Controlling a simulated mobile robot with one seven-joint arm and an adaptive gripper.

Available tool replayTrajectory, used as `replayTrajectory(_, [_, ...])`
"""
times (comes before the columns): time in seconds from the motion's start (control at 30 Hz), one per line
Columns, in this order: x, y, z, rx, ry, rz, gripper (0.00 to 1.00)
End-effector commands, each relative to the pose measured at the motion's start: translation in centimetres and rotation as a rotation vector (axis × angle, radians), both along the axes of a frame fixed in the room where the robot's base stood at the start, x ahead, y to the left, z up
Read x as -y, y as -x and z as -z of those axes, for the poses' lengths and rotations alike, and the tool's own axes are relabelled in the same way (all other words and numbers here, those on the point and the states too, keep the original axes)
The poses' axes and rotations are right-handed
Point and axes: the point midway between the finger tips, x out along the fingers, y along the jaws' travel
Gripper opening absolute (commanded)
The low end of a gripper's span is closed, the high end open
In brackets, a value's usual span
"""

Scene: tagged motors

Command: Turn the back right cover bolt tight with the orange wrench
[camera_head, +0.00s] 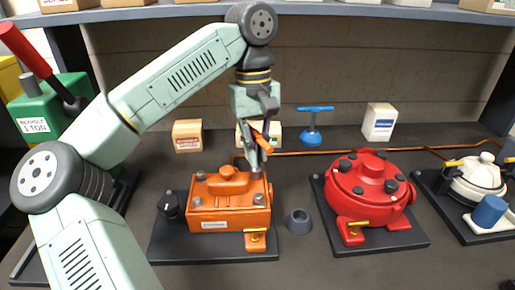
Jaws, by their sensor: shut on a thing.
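An orange motor (228,220) with a bolted cover stands at the centre. Its front right bolt (258,199), front left bolt (196,201) and back left bolt (201,175) show as grey heads. My gripper (256,150) is above the back right corner of this cover, pointing down. It is shut on the orange wrench (264,138), whose orange part shows between and beside the fingers. The back right bolt is largely hidden behind the gripper and wrench. I cannot tell whether the wrench is seated on it.
A grey cup-like holder (298,221) stands right of the orange motor. A red motor (370,190) and a white motor (482,183) stand further right. A blue T-handled tool (312,127) and boxes (187,135) are behind. A green press (52,110) stands left.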

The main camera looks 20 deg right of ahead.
Motion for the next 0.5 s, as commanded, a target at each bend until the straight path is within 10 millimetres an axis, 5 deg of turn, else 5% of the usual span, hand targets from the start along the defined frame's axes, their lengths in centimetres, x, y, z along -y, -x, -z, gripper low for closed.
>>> replayTrajectory(0.5, [0.1, -0.1, -1.1, -0.002, -0.006, -0.055, 0.0])
